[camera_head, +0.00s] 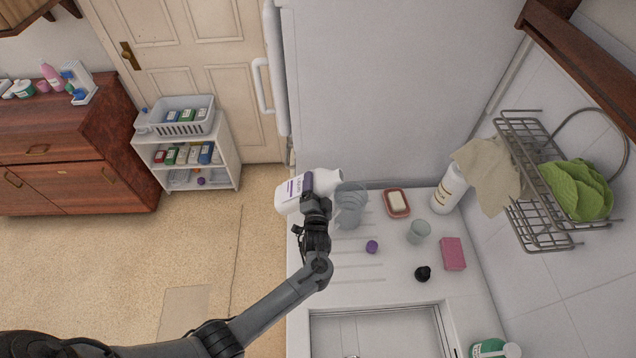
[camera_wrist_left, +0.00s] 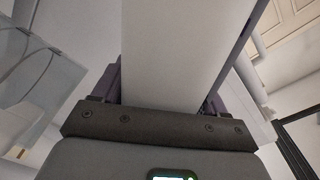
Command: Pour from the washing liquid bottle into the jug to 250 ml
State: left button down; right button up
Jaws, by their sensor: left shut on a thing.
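The white washing liquid bottle with purple lettering (camera_head: 290,193) is held nearly on its side above the counter's left edge. Its neck (camera_head: 331,179) points right, over or near the rim of the clear jug (camera_head: 349,212). My left gripper (camera_head: 313,194) is shut on the bottle's middle. In the left wrist view the bottle (camera_wrist_left: 175,50) fills the space between the fingers, and the jug (camera_wrist_left: 35,90) shows at the left with faint markings. The jug stands upright on the counter. I cannot make out a stream or the liquid level. My right gripper is out of view.
The counter holds a purple cap (camera_head: 372,246), a glass (camera_head: 418,231), a soap dish (camera_head: 397,204), a pink sponge (camera_head: 453,253), a black stopper (camera_head: 423,273) and another white bottle (camera_head: 448,192). A wire rack (camera_head: 525,150) hangs at right. The sink (camera_head: 380,330) is in front.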

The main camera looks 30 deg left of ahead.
pick_arm(q)
jog(key=m+p, duration=0.2)
jog(key=m, duration=0.1)
jog(key=shift+s+a, duration=0.2)
jog(key=shift+a, duration=0.2)
jog(key=shift+w+d+f+m, duration=0.1)
jog(key=shift+w+d+m, duration=0.1)
jog(key=shift+m, duration=0.3)
jog(key=shift+w+d+m, duration=0.2)
jog(key=shift+d+m, duration=0.15)
jog(key=shift+m, duration=0.15)
jog(key=shift+d+r+m+p, duration=0.1)
jog(key=shift+r+m+p, duration=0.65)
jog(key=shift+p, duration=0.3)
jog(key=shift+f, duration=0.15)
